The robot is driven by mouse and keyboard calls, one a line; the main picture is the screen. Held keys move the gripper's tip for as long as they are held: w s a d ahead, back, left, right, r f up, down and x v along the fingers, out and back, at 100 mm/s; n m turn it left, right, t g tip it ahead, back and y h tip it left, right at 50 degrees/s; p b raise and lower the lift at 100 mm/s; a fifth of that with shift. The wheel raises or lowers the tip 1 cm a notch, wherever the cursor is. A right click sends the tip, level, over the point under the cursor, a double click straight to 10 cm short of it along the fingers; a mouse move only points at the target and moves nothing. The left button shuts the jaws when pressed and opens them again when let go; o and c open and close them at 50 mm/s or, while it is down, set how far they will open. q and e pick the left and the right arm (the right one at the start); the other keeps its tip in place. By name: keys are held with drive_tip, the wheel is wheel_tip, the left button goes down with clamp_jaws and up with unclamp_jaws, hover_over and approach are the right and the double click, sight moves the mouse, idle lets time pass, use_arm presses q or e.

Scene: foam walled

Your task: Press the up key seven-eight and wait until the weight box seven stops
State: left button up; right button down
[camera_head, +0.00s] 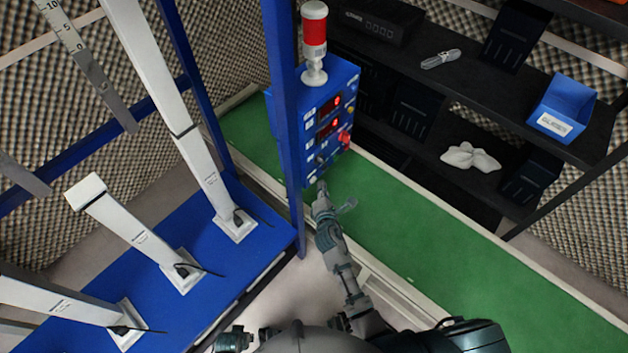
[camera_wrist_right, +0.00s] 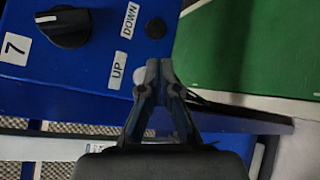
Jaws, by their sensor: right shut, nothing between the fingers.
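The blue control box (camera_head: 325,115) with a red-and-white beacon stands beside a blue post. In the right wrist view its panel (camera_wrist_right: 90,75) carries a black knob (camera_wrist_right: 66,27), a "7" label (camera_wrist_right: 14,48), and "UP" (camera_wrist_right: 117,71) and "DOWN" (camera_wrist_right: 130,20) labels. A round button (camera_wrist_right: 155,28) sits beside "DOWN". Contact cannot be told. Weight box seven cannot be identified. My left gripper is not recognisable.
White columns (camera_head: 165,85) stand on a blue platform (camera_head: 225,265) at left. A green strip (camera_head: 430,240) runs below the box. Dark shelves (camera_head: 480,80) at right hold a blue bin (camera_head: 563,100), a white object (camera_head: 470,157) and black bins. Foam covers the walls.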

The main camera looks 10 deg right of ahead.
drive_tip(key=shift+w, duration=0.1)
drive_tip(key=shift+w+a, duration=0.2)
drive_tip(key=shift+a, duration=0.05)
